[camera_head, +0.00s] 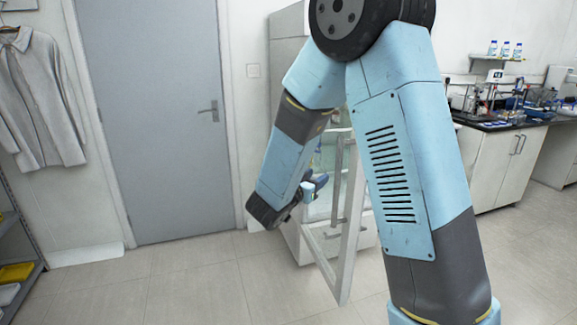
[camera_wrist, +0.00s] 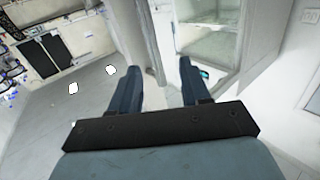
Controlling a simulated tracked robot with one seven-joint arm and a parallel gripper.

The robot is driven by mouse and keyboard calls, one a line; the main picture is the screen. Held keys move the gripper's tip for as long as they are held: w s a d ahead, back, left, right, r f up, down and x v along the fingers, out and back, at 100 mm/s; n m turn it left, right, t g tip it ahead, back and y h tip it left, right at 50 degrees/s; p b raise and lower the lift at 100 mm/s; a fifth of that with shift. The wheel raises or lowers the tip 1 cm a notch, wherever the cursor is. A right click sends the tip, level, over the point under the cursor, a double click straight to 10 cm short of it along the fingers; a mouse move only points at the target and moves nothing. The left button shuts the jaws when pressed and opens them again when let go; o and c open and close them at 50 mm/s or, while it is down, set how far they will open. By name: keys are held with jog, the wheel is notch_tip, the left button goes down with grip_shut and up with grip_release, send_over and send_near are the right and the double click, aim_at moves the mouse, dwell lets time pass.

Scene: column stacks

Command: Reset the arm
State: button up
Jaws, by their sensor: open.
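My blue arm is bent down across the middle of the head view, and its near link hides part of the scene. My gripper (camera_head: 316,184) shows only in part there, beside the end of the arm and in front of an open glass cabinet door (camera_head: 347,245). In the wrist view my gripper (camera_wrist: 159,72) has its two dark blue fingers wide apart, with nothing between them. Beyond the fingers is a pale cabinet (camera_wrist: 213,15) with its inside showing. A small bright blue patch lies by the right fingertip; I cannot tell what it is.
The tall cabinet (camera_head: 287,55) stands behind my arm, its door swung out over the floor. A grey door (camera_head: 155,120) is at left, with a lab coat (camera_head: 38,95) and shelving beside it. A cluttered lab counter (camera_head: 500,120) is at right. The front-left floor is clear.

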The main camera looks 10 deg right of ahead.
notch_tip(320, 180, up, 7)
jog(key=w+a+n+t+y, duration=0.1)
jog(key=w+n+t+y, duration=0.1)
jog(key=y, duration=0.5)
jog(key=s+a+r+n+g+y, duration=0.2)
jog(key=s+r+n+y, duration=0.25)
jog(key=s+y, duration=0.2)
jog(key=s+d+n+g, duration=0.1)
jog(key=s+d+g, duration=0.2)
jog(key=s, duration=1)
jog(key=s+d+n+g+h, duration=0.1)
jog(key=s+d+g, duration=0.3)
jog(key=s, duration=0.9)
jog(key=shift+s+d, duration=0.3)
jog(key=shift+d, duration=0.95)
jog(key=shift+r+n+h, duration=0.1)
jog(key=shift+n+h, duration=0.15)
jog(key=shift+a, duration=0.15)
